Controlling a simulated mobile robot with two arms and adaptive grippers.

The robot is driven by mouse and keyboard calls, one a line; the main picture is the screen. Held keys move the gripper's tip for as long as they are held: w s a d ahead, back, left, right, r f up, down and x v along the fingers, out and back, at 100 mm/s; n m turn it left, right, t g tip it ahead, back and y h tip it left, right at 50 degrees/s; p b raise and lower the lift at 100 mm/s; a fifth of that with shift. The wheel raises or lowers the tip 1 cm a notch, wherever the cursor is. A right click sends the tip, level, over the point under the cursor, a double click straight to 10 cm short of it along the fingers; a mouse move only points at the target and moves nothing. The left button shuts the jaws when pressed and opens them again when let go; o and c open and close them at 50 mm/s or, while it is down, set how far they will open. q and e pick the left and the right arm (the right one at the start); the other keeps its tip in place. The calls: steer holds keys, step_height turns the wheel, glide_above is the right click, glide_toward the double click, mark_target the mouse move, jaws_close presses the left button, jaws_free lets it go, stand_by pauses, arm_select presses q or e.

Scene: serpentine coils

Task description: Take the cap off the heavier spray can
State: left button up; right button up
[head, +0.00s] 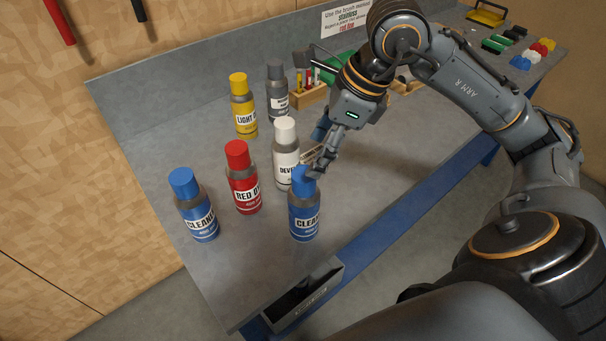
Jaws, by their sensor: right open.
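Several spray cans stand upright on the grey workbench. A blue-capped can labelled CLEANER (198,218) is at the left, and a blue-capped can with a partly seen CLEA label (304,218) is at the front right. A red can (244,190), a white-capped can (286,160), a yellow can (243,112) and a dark grey-capped can (278,98) stand around them. All wear caps; weight cannot be seen. Contact is unclear.
The workbench (385,170) is bare right of the cans. A dark open bin (305,298) hangs at its front edge. A wooden holder (309,96) stands behind the cans.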

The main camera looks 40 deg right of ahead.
mark_target(304, 173)
steer(key=x, duration=0.2)
steer(key=shift+f, duration=0.3)
steer(key=p+x, duration=0.2)
steer(key=x, duration=0.2)
steer(key=shift+f, duration=0.25)
steer(key=shift+w+a+f, duration=0.1)
steer(key=shift+w+f, duration=0.1)
steer(key=shift+f, duration=0.2)
steer(key=shift+c, duration=0.4)
steer(key=c, duration=0.8)
